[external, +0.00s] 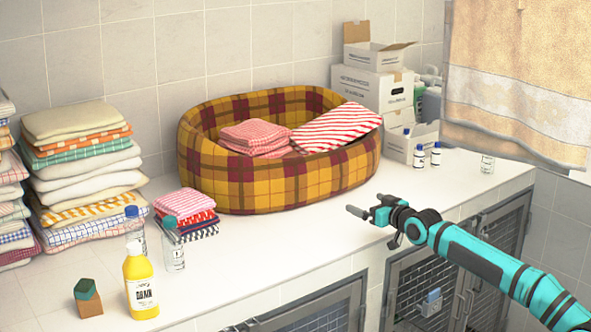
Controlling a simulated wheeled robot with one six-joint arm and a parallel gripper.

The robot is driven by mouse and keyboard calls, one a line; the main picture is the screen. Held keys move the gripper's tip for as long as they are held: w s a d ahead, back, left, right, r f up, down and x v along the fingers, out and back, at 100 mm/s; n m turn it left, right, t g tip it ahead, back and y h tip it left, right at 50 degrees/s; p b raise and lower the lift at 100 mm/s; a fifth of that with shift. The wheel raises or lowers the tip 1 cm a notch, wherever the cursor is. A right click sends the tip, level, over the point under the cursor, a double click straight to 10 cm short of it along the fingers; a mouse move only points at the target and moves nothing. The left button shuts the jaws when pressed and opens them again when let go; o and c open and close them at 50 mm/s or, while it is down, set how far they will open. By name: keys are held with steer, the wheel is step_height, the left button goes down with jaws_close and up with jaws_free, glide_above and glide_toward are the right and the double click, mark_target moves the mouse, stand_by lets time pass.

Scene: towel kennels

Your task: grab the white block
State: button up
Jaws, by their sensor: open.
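I cannot make out a white block in the external view. The small blocks that show are a brown block (88,304) on the counter at the front left and a dark green block (85,288) resting on top of it. My gripper (367,208) is open and empty.
A yellow bottle (140,283) stands beside the brown block. Clear bottles and small folded cloths (184,205) are behind it. Towel stacks (85,165) fill the left. The plaid basket (275,185) holds cloths. White cartons (372,85) stand behind. The front middle counter is clear.

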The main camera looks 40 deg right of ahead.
steer(key=c, duration=0.4)
